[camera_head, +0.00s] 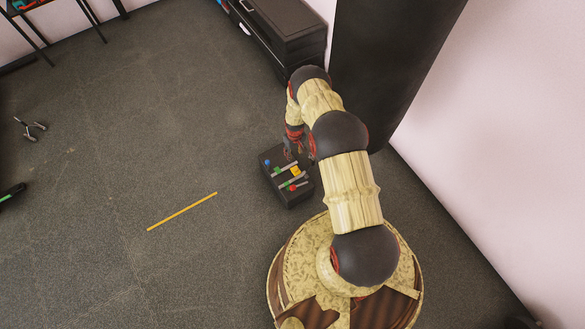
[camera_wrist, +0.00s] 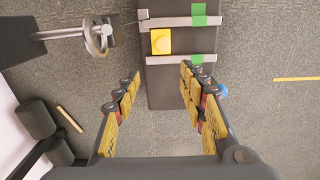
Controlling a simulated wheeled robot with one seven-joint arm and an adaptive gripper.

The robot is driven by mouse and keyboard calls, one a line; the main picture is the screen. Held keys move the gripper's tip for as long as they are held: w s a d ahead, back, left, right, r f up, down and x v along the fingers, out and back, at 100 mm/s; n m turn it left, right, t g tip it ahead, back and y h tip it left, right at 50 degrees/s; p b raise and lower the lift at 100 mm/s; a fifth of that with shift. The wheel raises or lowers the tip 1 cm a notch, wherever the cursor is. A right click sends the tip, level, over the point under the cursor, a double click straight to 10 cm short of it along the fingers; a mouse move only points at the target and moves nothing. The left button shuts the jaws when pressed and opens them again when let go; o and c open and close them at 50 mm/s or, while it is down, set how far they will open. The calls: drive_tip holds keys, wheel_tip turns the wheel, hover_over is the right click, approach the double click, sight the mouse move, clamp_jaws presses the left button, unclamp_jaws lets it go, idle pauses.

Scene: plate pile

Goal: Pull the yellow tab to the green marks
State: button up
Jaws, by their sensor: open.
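The yellow tab (camera_wrist: 160,41) sits on a dark box (camera_wrist: 165,96) between two grey rails, left of the green marks in the wrist view. One green mark (camera_wrist: 198,14) is on the far rail and another green mark (camera_wrist: 196,60) is on the near rail. In the head view the yellow tab (camera_head: 295,170) shows on the dark box (camera_head: 298,199). My gripper (camera_wrist: 161,77) is open, its fingers spread to either side of the box, on the near side of the tab. No contact with the tab shows. In the head view my arm partly hides the gripper.
A blue knob (camera_wrist: 221,91) shows beside the right finger. A metal wheel on a shaft (camera_wrist: 99,36) stands left of the box. A yellow strip (camera_head: 182,211) lies on the open floor to the left. A dark cabinet (camera_head: 283,30) and a black column (camera_head: 385,65) stand behind.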

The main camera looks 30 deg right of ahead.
hover_over(295, 169)
wheel_tip(295, 169, down, 5)
drive_tip(key=shift+w+d+r, duration=0.1)
drive_tip(key=shift+d+r, duration=0.05)
wheel_tip(295, 169, down, 7)
drive_tip(key=b, duration=0.3)
drive_tip(key=shift+f, duration=0.2)
drive_tip(key=c, duration=0.4)
clamp_jaws()
